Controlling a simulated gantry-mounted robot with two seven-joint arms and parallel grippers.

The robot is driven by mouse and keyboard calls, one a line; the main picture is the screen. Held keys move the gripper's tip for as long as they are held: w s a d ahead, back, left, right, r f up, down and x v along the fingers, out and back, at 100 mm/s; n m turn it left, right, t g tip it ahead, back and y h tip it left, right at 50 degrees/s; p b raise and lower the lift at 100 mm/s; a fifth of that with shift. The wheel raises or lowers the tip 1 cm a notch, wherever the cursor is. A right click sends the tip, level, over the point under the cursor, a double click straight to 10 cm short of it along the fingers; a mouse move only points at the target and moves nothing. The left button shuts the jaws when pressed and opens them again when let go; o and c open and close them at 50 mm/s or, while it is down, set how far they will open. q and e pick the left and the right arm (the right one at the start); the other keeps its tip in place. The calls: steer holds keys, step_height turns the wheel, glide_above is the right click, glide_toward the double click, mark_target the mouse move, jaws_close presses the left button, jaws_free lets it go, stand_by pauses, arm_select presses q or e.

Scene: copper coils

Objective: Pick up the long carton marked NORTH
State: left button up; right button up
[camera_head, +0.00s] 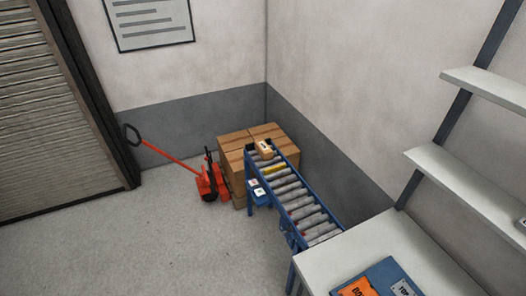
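I cannot make out a long carton marked NORTH in the head view. A small tan carton (264,148) with a dark mark sits at the far end of the roller conveyor (300,205); its lettering is too small to read. A stack of larger brown cartons (232,143) stands behind the conveyor's far end, with no readable marking. Neither of my grippers is in view.
A white table (345,249) at the lower right holds a blue tray (377,271) with orange and grey labelled pieces, cut off below. Shelves (455,170) hang at right. A red pallet truck (205,183) stands left of the cartons. The floor at left is clear.

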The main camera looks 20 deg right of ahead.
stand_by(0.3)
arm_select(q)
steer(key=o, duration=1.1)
